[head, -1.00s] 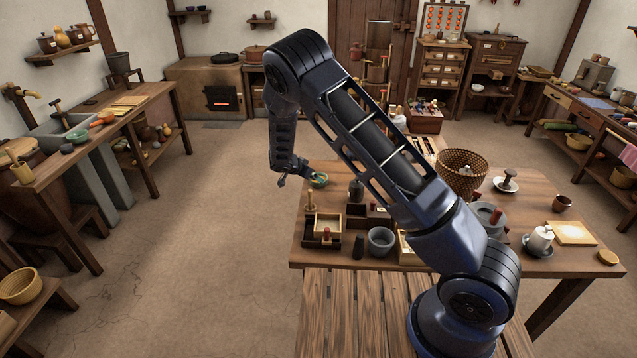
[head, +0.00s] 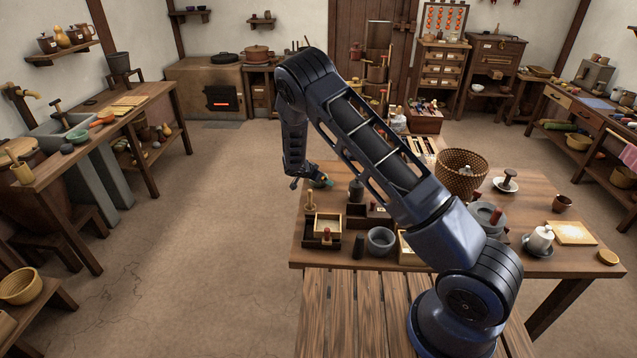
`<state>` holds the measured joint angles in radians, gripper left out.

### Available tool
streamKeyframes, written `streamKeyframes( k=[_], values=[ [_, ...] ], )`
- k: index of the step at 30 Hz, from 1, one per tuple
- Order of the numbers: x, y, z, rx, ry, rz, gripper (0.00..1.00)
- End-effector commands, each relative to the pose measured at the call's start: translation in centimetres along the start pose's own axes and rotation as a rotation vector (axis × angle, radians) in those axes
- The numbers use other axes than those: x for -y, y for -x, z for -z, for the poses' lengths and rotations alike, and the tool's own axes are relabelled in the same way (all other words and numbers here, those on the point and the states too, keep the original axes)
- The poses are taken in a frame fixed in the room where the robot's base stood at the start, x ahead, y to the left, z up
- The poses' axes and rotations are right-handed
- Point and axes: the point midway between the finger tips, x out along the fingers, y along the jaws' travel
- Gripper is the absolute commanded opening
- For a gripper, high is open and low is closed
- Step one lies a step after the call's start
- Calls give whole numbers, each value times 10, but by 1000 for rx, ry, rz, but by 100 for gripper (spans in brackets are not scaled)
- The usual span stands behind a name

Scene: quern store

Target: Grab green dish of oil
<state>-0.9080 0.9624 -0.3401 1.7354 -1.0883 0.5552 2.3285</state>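A small green dish (head: 327,183) sits at the far left corner of the wooden table, partly hidden by my gripper. The oil in it is hard to make out now. My gripper (head: 313,181) points down at the dish's left side, very close to it or overlapping it in the picture. Its fingers are too small and dark to tell whether they are open or shut, or whether they touch the dish. Another green bowl (head: 77,136) stands on the left bench by the stone sink.
A dark bottle (head: 356,190) stands just right of the dish. A wooden tray (head: 322,241), a grey bowl (head: 380,241) and a woven basket (head: 461,172) are also on the table (head: 440,262). The floor left of the table is clear.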

Motion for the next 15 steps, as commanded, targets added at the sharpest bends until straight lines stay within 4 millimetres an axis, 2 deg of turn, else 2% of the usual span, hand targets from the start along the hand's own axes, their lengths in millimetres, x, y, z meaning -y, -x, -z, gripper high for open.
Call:
streamKeyframes(
  k=[1, 9, 15],
  values=[
    [0, 0, 0, 0, 0, 0, 99],
    [0, 0, 0, 0, 0, 0, 47],
    [0, 0, 0, 0, 0, 0, 47]
  ],
)
